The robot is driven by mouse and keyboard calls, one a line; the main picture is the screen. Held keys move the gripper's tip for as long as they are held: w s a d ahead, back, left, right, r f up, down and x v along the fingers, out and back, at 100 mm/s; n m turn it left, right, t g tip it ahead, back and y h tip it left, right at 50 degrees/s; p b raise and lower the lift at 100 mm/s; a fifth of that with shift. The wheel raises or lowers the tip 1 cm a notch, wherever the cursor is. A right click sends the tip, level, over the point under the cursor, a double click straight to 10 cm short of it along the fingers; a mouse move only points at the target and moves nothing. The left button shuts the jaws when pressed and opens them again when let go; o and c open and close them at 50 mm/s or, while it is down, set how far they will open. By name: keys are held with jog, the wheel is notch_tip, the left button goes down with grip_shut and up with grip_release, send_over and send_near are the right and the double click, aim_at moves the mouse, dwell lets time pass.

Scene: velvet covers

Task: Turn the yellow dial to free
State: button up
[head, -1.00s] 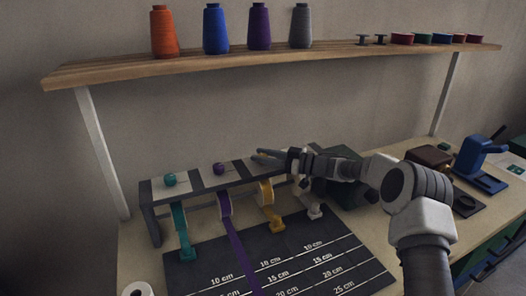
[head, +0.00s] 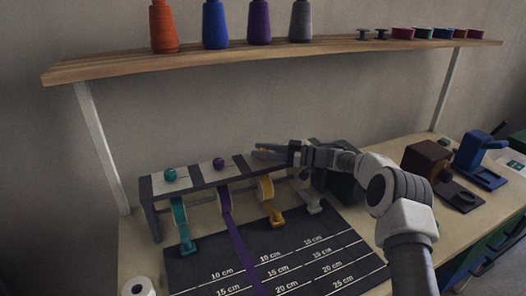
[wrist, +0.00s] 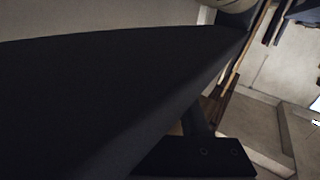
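A dark rack (head: 196,192) with white top panels holds ribbon rolls in teal, purple, yellow and white. A teal dial (head: 170,174) and a purple dial (head: 218,163) sit on its top. The yellow ribbon (head: 267,196) hangs from the third place. My gripper (head: 264,153) lies over the rack top above that ribbon, reaching in from the right. A small yellowish patch shows at its fingers; the yellow dial itself is mostly hidden, and its setting cannot be read. Whether the fingers touch it or are closed cannot be told. The wrist view is mostly filled by a dark surface.
A dark measuring mat (head: 215,258) lies before the rack, with the purple ribbon (head: 243,250) across it. A wooden shelf (head: 330,49) with spools hangs above. A brown device (head: 425,160) and a blue device (head: 482,155) stand at the right. A white roll (head: 138,287) is front left.

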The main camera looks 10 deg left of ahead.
jog(key=o, duration=0.3)
jog(key=shift+o, duration=0.2)
jog(key=d, duration=1.7)
jog(key=shift+d, duration=0.2)
